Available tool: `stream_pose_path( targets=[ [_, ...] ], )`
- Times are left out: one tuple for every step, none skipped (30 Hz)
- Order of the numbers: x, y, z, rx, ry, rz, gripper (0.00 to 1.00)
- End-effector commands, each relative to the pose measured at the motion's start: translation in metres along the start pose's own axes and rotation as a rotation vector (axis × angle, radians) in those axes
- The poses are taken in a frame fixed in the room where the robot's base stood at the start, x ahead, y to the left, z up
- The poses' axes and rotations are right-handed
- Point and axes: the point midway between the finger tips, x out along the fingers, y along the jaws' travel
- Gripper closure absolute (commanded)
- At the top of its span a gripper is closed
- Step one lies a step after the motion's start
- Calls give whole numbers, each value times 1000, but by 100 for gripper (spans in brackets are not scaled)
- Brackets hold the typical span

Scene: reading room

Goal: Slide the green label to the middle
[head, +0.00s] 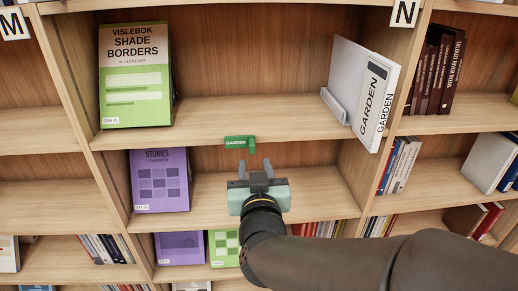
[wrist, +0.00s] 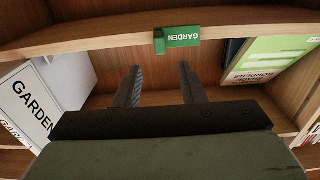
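In the wrist view the green label (wrist: 180,40) appears upside down, a little right of the line between the fingers. My gripper (head: 254,166) is below and slightly right of the label in the head view. In the wrist view my gripper (wrist: 160,69) has two fingers spread apart with nothing between them. The fingertips appear apart from the label.
On the upper shelf, a green "Shade Borders" book (head: 136,80) stands at left, and a white "GARDEN" book (head: 378,100) leans by a grey bookend (head: 335,106) at right. A purple book (head: 160,181) stands on the shelf below. The upper shelf's middle is clear.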

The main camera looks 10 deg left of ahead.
Motion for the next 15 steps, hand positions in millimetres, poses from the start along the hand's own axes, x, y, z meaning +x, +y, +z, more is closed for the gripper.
stream_pose_path(
  targets=[
    [-12, 0, -1, 0, 3, -2, 64],
    [-17, 0, 0, 0, 2, -2, 64],
    [-23, 0, 2, 1, 4, -1, 64],
    [-26, 0, 3, 2, 5, 1, 64],
    [-29, 0, 3, 1, 4, 0, 64],
    [-32, 0, 3, 2, 4, 1, 64],
    [-34, 0, 2, 1, 4, 0, 64],
    [-36, 0, 2, 0, 2, 0, 64],
    [-38, 0, 2, 1, 1, 0, 64],
    [-40, 0, 2, 1, 1, 0, 64],
    [-40, 0, 1, 1, 1, 0, 64],
    [-41, 0, 1, 0, 0, 0, 64],
    [-42, 0, 1, -1, 0, 0, 64],
    [-42, 0, 1, -1, 0, 0, 64],
    [-42, 0, 0, -1, -1, 0, 64]
  ],
)
